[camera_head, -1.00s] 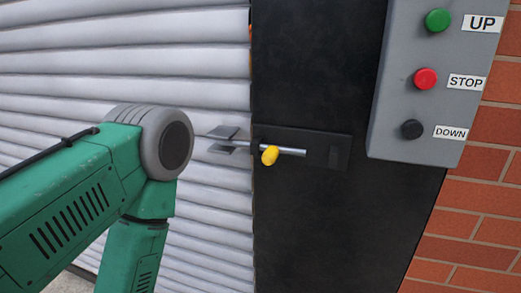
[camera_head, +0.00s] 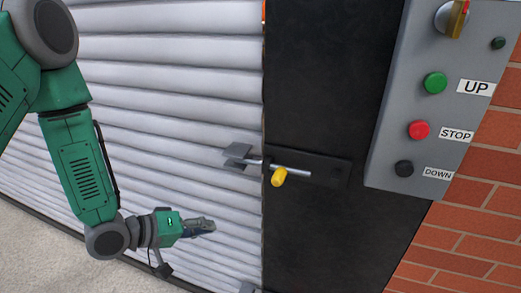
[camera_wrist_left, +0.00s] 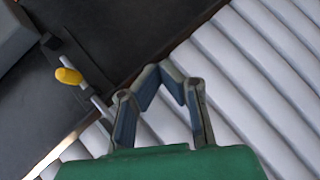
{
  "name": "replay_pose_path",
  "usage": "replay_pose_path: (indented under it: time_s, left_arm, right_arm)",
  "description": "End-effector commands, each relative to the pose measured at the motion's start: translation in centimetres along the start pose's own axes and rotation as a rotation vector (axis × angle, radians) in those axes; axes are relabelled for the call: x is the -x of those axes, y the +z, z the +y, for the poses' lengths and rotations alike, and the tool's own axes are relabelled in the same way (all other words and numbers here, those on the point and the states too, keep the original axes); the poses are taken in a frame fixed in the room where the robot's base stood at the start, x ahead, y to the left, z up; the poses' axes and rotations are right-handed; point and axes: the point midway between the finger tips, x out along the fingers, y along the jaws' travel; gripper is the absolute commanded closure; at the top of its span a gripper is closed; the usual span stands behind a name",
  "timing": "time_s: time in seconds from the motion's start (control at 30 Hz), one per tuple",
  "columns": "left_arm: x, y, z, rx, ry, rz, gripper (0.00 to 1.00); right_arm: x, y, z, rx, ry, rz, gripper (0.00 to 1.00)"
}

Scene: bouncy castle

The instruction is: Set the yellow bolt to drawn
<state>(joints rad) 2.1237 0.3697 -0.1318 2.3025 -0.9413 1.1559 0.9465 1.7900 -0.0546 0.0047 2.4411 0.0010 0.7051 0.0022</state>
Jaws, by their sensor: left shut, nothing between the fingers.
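The yellow bolt (camera_head: 279,177) is a grey rod with a yellow knob, mounted on a black plate on the dark post. In the head view its rod reaches left across the post's edge to a grey bracket (camera_head: 237,156) on the shutter. In the left wrist view the knob (camera_wrist_left: 69,76) is at the upper left. My left gripper (camera_head: 209,226) is shut and empty, left of and below the knob, in front of the shutter and apart from the bolt. Its fingers also show in the left wrist view (camera_wrist_left: 160,72). My right gripper is not in view.
A grey control box (camera_head: 385,150) with UP, STOP and DOWN buttons and a yellow-red knob stands right of the post. A brick wall (camera_head: 465,235) is at the far right. The ribbed shutter (camera_head: 170,90) fills the left. Another bracket (camera_head: 250,288) shows at the bottom edge.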

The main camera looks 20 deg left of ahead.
Motion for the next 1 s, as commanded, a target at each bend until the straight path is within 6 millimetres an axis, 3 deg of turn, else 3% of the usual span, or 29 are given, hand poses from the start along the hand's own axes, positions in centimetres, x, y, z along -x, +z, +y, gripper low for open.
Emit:
replay_pose_path:
  time_s: [0.03, 0.1, 0.2, 0.3, 0.77, 1.0]
  left_arm:
    - [1.4, -2.1, 3.1, 0.039, 0.074, 0.015, 1.00]
    - [2.6, -3.6, 5.8, 0.091, 0.167, 0.013, 1.00]
    - [4.1, -5.1, 8.6, 0.146, 0.266, 0.001, 1.00]
    - [5.0, -5.7, 10.1, 0.179, 0.323, -0.015, 1.00]
    - [5.3, -5.9, 10.7, 0.196, 0.352, -0.027, 1.00]
    - [2.8, -5.8, 11.6, 0.194, 0.352, -0.030, 1.00]
  right_arm:
    - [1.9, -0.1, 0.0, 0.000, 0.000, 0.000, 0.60]
    - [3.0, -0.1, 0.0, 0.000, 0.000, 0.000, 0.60]
    - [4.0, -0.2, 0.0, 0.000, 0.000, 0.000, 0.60]
    - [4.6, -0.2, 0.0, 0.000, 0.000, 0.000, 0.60]
    - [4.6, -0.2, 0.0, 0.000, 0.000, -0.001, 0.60]
    - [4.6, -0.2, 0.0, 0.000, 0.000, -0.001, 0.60]
